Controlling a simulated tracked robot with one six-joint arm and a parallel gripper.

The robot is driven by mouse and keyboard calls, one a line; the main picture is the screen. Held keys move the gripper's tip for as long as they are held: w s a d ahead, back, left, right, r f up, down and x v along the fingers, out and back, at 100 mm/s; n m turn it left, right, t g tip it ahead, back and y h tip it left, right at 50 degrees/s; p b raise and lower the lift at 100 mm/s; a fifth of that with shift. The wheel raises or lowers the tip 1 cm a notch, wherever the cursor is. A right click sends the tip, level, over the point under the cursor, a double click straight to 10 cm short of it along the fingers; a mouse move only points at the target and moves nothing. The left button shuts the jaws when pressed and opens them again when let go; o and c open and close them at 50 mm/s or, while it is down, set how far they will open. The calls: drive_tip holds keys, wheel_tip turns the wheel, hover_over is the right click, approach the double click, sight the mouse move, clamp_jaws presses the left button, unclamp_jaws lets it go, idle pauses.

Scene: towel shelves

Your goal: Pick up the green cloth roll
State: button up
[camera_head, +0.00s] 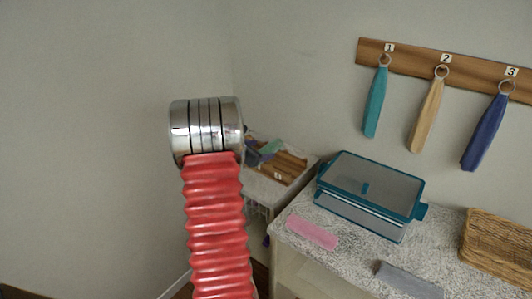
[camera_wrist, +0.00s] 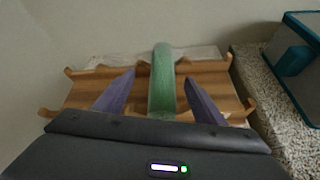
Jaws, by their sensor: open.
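The green cloth roll (camera_wrist: 162,85) lies lengthwise across a slatted wooden rack in the wrist view. My gripper (camera_wrist: 160,75) is open, with one purple finger on each side of the roll. Gaps show between the fingers and the roll, and the roll's near end is hidden behind the gripper body. In the head view, a bit of green (camera_head: 271,147) that looks like the roll shows above the wooden rack (camera_head: 290,166), beside part of my gripper (camera_head: 255,154). My red arm and its metal joint hide much of that spot.
A speckled counter (camera_head: 345,243) stands right of the rack's lower shelf. It holds a teal-rimmed box (camera_head: 370,186), a pink cloth (camera_head: 312,232), a grey cloth (camera_head: 408,281) and a wicker basket (camera_head: 497,243). Teal, tan and blue towels hang from numbered wall hooks. The wall is close at left.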

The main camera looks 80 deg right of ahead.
sight(267, 148)
drive_tip(key=shift+x, duration=2.55)
drive_tip(key=shift+r, duration=0.1)
drive_tip(key=shift+c, duration=0.4)
drive_tip(key=c, duration=1.1)
